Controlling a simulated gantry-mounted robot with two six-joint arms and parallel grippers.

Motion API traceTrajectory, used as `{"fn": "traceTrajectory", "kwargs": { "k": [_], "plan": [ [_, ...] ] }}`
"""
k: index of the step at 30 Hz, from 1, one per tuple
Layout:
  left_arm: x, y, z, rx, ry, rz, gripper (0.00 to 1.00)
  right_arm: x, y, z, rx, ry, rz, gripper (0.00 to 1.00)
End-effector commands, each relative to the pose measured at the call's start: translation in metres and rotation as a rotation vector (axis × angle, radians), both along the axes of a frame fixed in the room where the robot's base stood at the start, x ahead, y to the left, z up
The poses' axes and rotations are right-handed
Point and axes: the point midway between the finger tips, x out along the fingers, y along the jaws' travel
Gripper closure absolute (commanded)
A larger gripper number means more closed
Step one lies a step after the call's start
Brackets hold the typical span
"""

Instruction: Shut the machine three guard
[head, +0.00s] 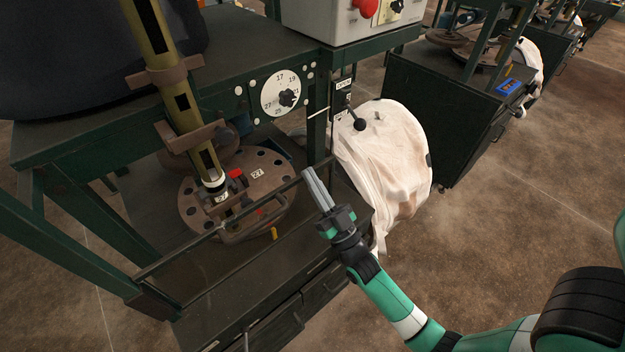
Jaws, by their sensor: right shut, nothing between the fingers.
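My right gripper (310,176) is shut and empty, and its fingers point up and left from the arm at the lower right. The fingertips are near the right end of a thin dark bar (222,228) that crosses the front of the nearest machine and may be its guard. I cannot tell whether they touch. Behind the bar is a round brown turntable (262,172) with holes and a "27" label. No machine number is readable, so I cannot tell which machine this is. My left gripper is not in view.
A white cloth bag (385,160) hangs right of the machine, behind a black-knobbed lever (358,119) near an "OPEN" sign (344,84). A numbered dial (285,92) is on the green frame. A dark cabinet (450,110) stands farther right.

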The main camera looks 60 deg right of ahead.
Motion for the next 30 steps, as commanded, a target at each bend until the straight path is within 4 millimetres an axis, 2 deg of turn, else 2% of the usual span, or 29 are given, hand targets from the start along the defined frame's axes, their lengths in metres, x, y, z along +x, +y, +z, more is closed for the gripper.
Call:
{"fn": "traceTrajectory", "kwargs": {
  "k": [1, 12, 16, 20, 21, 22, 30],
  "plan": [
    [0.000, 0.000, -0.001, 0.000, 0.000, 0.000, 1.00, 0.001, -0.001, -0.006, 0.007, 0.015, 0.000, 1.00],
    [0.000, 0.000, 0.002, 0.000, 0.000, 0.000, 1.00, 0.002, -0.001, -0.005, 0.011, 0.023, 0.000, 1.00],
    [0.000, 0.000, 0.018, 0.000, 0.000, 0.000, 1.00, 0.003, 0.000, 0.014, 0.008, 0.017, 0.003, 1.00],
    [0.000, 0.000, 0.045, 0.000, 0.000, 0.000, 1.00, 0.005, 0.003, 0.050, 0.004, 0.007, 0.009, 1.00],
    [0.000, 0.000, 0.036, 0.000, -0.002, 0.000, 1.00, -0.003, 0.006, 0.031, 0.007, 0.014, 0.009, 1.00],
    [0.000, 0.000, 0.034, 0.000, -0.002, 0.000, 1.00, -0.010, 0.009, 0.023, 0.006, 0.015, 0.009, 1.00],
    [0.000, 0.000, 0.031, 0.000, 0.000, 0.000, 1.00, -0.055, 0.030, -0.015, 0.003, 0.007, 0.009, 1.00]
  ]
}}
